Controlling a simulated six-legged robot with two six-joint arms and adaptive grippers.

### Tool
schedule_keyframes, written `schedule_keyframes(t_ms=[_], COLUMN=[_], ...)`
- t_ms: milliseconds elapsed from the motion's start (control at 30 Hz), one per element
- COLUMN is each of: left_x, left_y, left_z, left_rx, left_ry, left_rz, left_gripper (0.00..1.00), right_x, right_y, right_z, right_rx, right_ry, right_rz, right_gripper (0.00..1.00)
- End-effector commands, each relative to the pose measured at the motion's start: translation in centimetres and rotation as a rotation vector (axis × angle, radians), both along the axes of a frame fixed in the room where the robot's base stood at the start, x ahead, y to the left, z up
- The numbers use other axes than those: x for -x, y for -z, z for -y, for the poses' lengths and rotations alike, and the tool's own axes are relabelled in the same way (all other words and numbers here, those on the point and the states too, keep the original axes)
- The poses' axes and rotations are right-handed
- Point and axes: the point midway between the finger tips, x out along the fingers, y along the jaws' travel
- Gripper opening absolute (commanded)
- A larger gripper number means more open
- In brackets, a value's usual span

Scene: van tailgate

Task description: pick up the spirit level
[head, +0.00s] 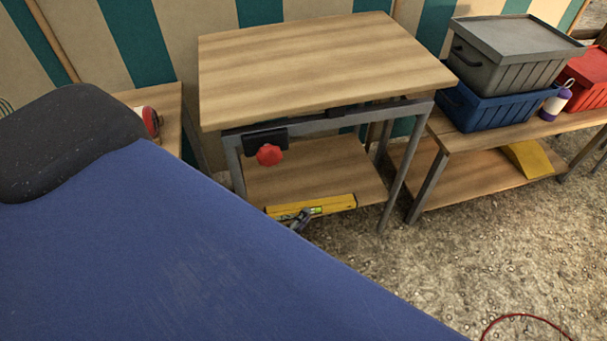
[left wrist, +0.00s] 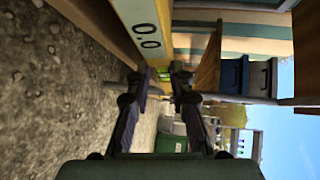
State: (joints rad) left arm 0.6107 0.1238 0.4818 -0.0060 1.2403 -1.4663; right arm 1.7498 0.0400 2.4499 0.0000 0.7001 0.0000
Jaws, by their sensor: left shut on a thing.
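The yellow spirit level (head: 335,203) lies along the front edge of the lower shelf of the wooden table, with a green vial near its middle. My left gripper (head: 301,220) is at its front side, near the vial. In the left wrist view the fingers (left wrist: 158,88) are shut on the spirit level (left wrist: 146,28), whose side shows a 0.0 marking. I cannot tell whether the level is clear of the shelf. My right gripper is not in view.
The table top (head: 320,55) overhangs the lower shelf (head: 320,170), with metal legs at its corners. A bench at right bears a grey box (head: 510,60), a blue crate (head: 495,108) and a red box.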

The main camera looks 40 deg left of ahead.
Motion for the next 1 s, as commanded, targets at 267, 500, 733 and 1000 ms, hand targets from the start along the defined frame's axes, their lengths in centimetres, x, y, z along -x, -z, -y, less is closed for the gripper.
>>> schedule_keyframes(t_ms=[267,500,733,1000], left_x=[0.0,2.1,4.9,8.3], left_y=[-0.5,-1.4,-2.4,-3.5], left_z=[0.0,0.2,0.4,0.5], left_rx=[0.0,0.0,0.0,-0.001], left_ry=[0.0,0.0,0.0,-0.004], left_rz=[0.0,-0.004,-0.003,-0.006], left_gripper=[0.0,0.0,0.0,0.0], right_x=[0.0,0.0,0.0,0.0], right_y=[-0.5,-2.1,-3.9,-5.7], right_z=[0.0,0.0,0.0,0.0], right_rx=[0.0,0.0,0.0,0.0], right_ry=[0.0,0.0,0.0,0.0], right_rz=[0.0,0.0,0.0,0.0], right_gripper=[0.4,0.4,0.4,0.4])
